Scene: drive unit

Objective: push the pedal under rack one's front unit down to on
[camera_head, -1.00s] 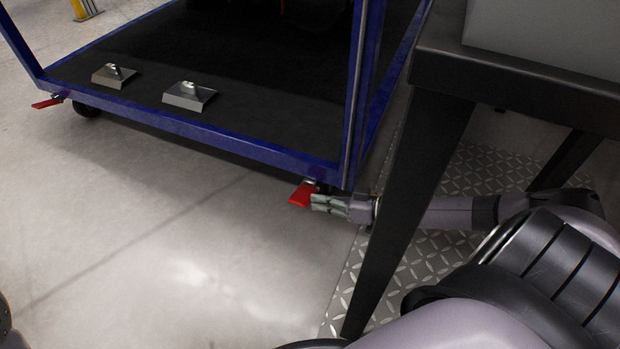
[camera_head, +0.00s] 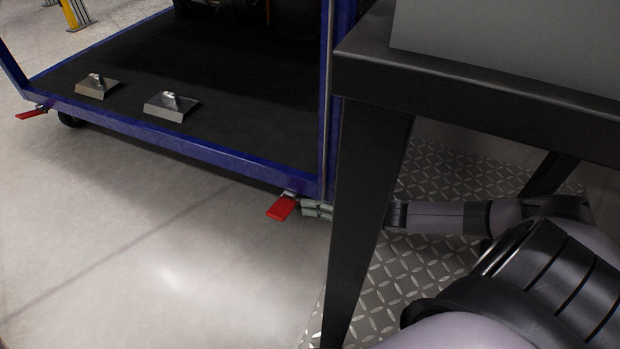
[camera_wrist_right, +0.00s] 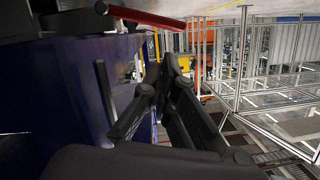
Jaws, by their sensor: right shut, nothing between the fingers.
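A red pedal (camera_head: 283,208) sticks out under the near corner of the blue-framed rack (camera_head: 210,160). It slopes toward the floor; I cannot tell whether it is at on. A second red pedal (camera_head: 31,113) is under the rack's far left corner. My right gripper (camera_head: 312,209) is shut and empty, just right of the near pedal and below the frame; I cannot tell whether they touch. A black table leg hides its wrist part. In the right wrist view the closed fingers (camera_wrist_right: 168,62) point away, with a red pedal (camera_wrist_right: 145,17) above them. My left gripper is not in view.
A black table (camera_head: 470,95) stands at the right, its leg (camera_head: 360,210) in front of my right arm. Two metal blocks (camera_head: 97,86) (camera_head: 171,106) lie on the rack's dark deck. The floor (camera_head: 120,240) left of the pedal is clear.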

